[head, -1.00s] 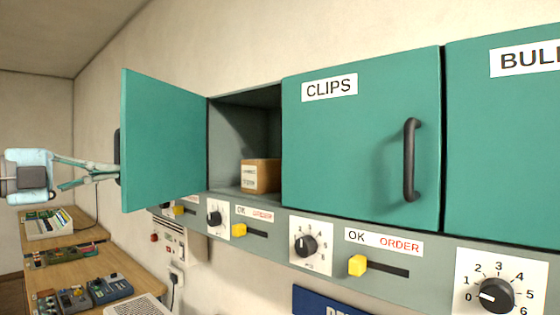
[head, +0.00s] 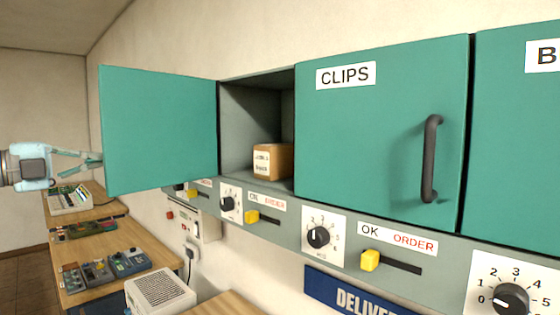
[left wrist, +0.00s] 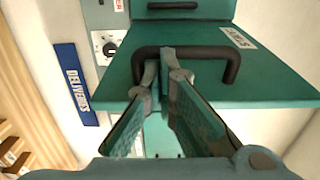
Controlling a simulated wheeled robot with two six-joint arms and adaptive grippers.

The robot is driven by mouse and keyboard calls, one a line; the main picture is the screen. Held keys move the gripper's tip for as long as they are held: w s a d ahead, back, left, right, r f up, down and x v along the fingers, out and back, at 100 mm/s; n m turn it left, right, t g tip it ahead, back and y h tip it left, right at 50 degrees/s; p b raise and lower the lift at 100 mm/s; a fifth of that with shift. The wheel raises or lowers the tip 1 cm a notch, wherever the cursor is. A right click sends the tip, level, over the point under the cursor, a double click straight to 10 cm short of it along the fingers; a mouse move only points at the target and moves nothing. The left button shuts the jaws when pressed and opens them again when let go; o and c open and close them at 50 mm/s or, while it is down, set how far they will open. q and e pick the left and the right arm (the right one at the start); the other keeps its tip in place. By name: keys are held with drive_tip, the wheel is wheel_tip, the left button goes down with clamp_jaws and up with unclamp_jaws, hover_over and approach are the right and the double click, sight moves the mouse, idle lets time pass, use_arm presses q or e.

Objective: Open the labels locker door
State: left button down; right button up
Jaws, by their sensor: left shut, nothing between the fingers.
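The labels locker door (head: 158,130) is teal and stands swung open, its plain inner face toward the head view. In the left wrist view its outer face (left wrist: 200,75) carries a white label (left wrist: 238,37), hard to read, and a black bar handle (left wrist: 205,53). My left gripper (head: 90,160) is on the outer side of the door, its fingertips partly hidden by the door edge in the head view. In the left wrist view its fingertips (left wrist: 166,58) are together at the handle bar, with nothing seen between them. My right gripper is not in view.
The open locker (head: 245,105) holds a small cardboard box (head: 272,160). The shut CLIPS door (head: 380,140) is beside it. Knobs and yellow sliders (head: 370,260) line the panel below. A workbench (head: 100,255) with devices stands lower left.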

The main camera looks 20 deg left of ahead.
use_arm(q)
drive_tip(key=v, duration=1.2)
drive_tip(key=shift+w, duration=0.15)
